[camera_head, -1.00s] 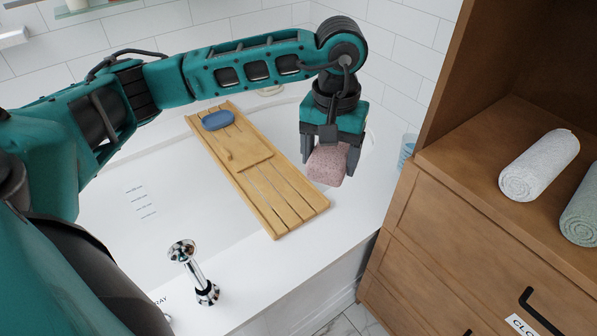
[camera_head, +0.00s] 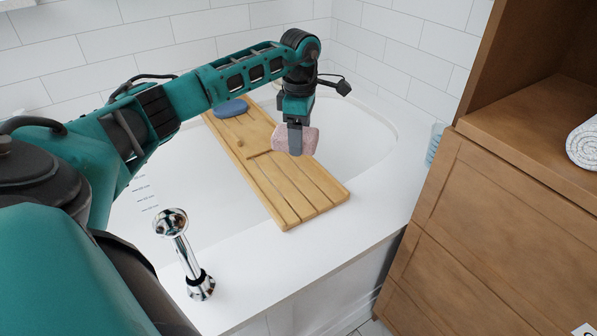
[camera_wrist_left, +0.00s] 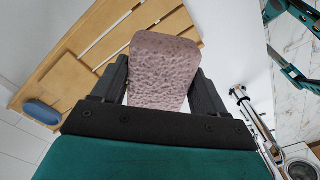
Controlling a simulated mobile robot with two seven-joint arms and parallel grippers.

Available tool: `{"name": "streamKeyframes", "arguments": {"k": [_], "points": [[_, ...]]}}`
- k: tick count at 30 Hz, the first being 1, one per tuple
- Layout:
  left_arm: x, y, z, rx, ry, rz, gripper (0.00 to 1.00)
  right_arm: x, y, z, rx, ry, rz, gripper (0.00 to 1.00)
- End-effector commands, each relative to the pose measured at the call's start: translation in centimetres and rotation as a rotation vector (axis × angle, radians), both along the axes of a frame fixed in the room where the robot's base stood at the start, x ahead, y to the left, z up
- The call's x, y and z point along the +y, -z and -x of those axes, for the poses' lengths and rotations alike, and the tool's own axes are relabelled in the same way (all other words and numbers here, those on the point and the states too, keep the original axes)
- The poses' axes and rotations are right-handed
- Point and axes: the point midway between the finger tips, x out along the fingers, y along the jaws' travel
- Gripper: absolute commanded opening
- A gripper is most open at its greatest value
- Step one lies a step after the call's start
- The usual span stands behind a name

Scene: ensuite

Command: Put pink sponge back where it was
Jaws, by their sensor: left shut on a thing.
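The pink sponge (camera_head: 283,138) is held between the fingers of my left gripper (camera_head: 295,142), above the wooden bath tray (camera_head: 297,188) in the head view. In the left wrist view the sponge (camera_wrist_left: 162,70) sits between both dark fingers, with the tray's slats behind it. The gripper points down and is shut on the sponge. A gap to the tray seems to show, but its height is hard to tell. My right gripper is not in view.
A blue oval thing (camera_head: 231,108) lies at the tray's far end. The tray spans the white bathtub (camera_head: 238,252). A chrome tap (camera_head: 185,252) stands at the near rim. A wooden cabinet (camera_head: 490,215) with a rolled towel (camera_head: 584,145) is at the right.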

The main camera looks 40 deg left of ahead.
Motion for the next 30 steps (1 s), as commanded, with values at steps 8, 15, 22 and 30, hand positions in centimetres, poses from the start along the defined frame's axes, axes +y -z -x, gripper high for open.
{"name": "streamKeyframes", "arguments": {"k": [8, 15, 22, 30], "points": [[-0.1, 8.1, 0.1, 0.003, 0.002, 0.001, 0.44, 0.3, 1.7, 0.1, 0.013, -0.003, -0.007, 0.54], [-0.1, 11.7, 0.0, 0.0, 0.004, 0.001, 0.44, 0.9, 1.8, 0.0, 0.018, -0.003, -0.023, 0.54], [-0.1, 13.7, 0.0, 0.001, 0.004, 0.0, 0.44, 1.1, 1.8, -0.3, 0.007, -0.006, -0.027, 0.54], [-0.1, 16.3, 0.0, -0.002, 0.005, 0.0, 0.44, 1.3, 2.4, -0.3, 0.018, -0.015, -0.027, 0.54]]}}
